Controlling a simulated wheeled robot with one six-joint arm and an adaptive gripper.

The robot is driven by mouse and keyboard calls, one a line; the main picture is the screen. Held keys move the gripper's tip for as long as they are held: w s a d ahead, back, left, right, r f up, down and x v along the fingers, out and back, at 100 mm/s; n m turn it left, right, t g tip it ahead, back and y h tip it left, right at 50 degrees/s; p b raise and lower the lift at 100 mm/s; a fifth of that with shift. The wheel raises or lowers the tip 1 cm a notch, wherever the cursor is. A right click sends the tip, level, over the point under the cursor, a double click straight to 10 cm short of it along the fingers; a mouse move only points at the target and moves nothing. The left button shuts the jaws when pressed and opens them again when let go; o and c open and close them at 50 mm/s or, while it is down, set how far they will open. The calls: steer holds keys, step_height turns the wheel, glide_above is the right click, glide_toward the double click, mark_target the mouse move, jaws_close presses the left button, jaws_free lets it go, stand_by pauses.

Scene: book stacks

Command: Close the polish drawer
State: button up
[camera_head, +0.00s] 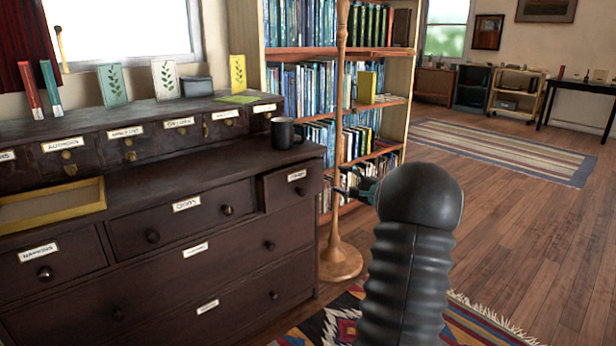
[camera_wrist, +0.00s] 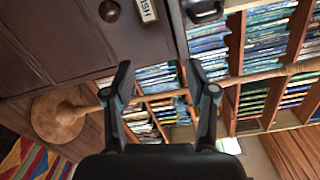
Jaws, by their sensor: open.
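The polish drawer (camera_head: 283,190) is the small dark wood drawer at the right end of the dresser's upper row, with a white label and a round knob. Its front appears to stand slightly forward of the drawer beside it. In the wrist view its label (camera_wrist: 147,11), partly cut off and ending in "ISH", and its dark knob (camera_wrist: 109,11) show at the top. My gripper (camera_head: 352,188) is to the right of the drawer front, partly hidden behind my arm. In the wrist view my gripper (camera_wrist: 160,82) is open and empty, its fingers apart, with the drawer beyond them.
The dark dresser (camera_head: 130,262) has other labelled drawers and a black mug (camera_head: 283,133) on top. A wooden stand (camera_head: 340,262) rises close behind my gripper, before a full bookcase (camera_head: 322,52). A patterned rug (camera_head: 340,318) lies in front. Open floor (camera_head: 530,240) is to the right.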

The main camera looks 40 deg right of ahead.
mark_target(304, 192)
steer(key=s+a+f+m+p, duration=0.25)
steer(key=a+f+m, duration=0.35)
steer(key=m, duration=0.6)
steer(key=shift+h, duration=0.4)
steer(key=w, duration=0.9)
steer(key=w+p, duration=0.1)
steer(key=w, duration=0.3)
steer(key=shift+w+a+f, duration=0.1)
steer(key=shift+w+a, duration=0.25)
steer(key=shift+a, duration=0.05)
jaws_close()
